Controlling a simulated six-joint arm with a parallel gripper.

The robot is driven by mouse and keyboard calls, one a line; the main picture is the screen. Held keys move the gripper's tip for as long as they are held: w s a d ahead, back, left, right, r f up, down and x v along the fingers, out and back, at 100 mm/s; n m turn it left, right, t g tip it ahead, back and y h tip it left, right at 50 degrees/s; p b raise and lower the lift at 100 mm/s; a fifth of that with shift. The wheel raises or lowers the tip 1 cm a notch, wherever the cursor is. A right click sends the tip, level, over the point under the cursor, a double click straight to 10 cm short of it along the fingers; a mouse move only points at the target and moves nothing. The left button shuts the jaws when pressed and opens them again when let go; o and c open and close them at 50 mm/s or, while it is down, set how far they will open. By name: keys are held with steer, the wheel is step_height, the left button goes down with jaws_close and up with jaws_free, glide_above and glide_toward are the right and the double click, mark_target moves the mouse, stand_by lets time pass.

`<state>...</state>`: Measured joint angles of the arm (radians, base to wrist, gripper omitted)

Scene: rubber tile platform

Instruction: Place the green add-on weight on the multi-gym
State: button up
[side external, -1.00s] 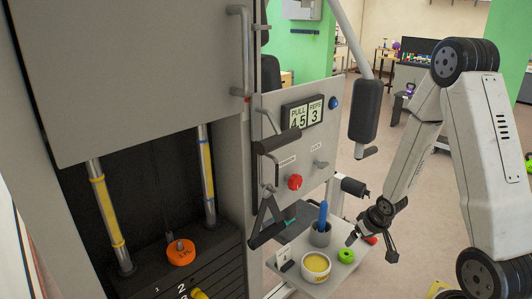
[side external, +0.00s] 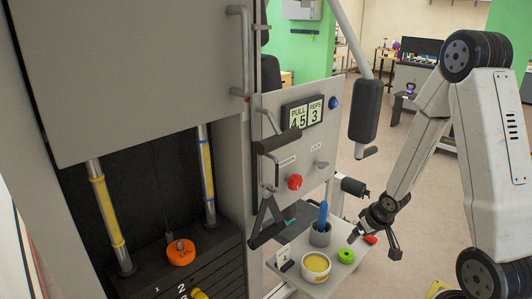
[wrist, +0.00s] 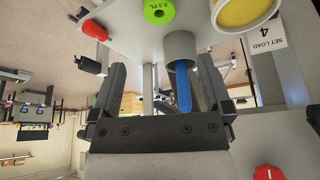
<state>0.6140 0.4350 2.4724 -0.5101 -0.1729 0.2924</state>
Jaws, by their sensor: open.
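The green add-on weight (side external: 346,256) is a small ring lying on the grey shelf beside a bowl of yellow stuff. In the wrist view the green weight (wrist: 158,11) is at the top edge, marked "0.5", partly cut off. My gripper (side external: 372,242) is open and empty near the shelf's right edge, to the right of the green weight and apart from it. In the wrist view my gripper (wrist: 160,88) has its two dark fingers spread. The multi-gym's weight stack (side external: 188,283) is at lower left, with an orange weight (side external: 181,252) on top between two guide rods.
The shelf (side external: 322,287) also holds a yellow bowl (side external: 316,265), a grey cup (side external: 320,236) with a blue item, and a red item (side external: 370,239). A "SET LOAD 4" card (wrist: 265,35) stands by the bowl. A black handle (side external: 268,222) and padded lever (side external: 363,110) hang nearby.

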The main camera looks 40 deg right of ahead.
steer(key=a+r+n+y, duration=0.1)
steer(key=a+r, duration=0.3)
steer(key=a, duration=0.5)
steer(key=a+r+n+g, duration=0.1)
steer(key=a+r+n, duration=0.2)
steer(key=a, duration=0.6)
steer(key=shift+r+g+y, duration=0.3)
steer(key=shift+r+y, duration=0.1)
steer(key=shift+r, duration=0.55)
